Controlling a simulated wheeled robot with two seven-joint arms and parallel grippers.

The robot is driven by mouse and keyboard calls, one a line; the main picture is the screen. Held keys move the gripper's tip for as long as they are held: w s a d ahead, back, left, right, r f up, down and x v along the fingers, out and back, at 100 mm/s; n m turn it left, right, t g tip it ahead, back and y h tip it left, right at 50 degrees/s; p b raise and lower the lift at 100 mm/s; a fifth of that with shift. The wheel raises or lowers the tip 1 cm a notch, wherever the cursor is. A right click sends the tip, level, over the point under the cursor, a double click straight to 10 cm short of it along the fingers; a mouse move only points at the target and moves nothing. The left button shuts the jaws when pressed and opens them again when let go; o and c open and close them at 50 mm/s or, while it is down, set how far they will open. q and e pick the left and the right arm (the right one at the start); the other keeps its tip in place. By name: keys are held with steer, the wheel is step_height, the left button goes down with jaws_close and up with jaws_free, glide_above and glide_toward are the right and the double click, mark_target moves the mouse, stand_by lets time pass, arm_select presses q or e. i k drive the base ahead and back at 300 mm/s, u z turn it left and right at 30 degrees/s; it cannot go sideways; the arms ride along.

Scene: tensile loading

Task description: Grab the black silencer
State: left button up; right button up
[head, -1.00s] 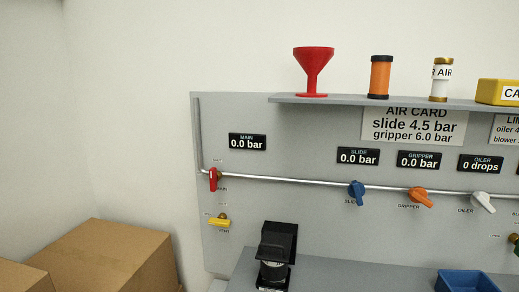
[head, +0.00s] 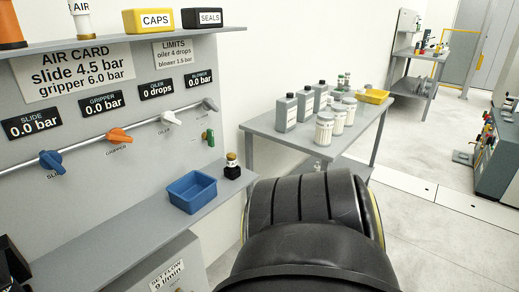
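A small black piece with a brass-coloured top (head: 232,168) stands on the grey bench ledge, just right of the blue bin. I cannot tell whether it is the black silencer. No other thing in view is clearly a silencer. A large black ribbed arm part of mine fills the lower middle. Neither of my grippers shows in the head view.
A blue bin (head: 171,197) sits on the ledge below the panel's valves. A yellow CAPS box (head: 141,23) and a black SEALS box (head: 203,20) stand on the shelf. A side table (head: 258,124) carries several bottles. Open floor lies at right.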

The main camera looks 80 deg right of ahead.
mark_target(231, 157)
steer(key=z, duration=2.4)
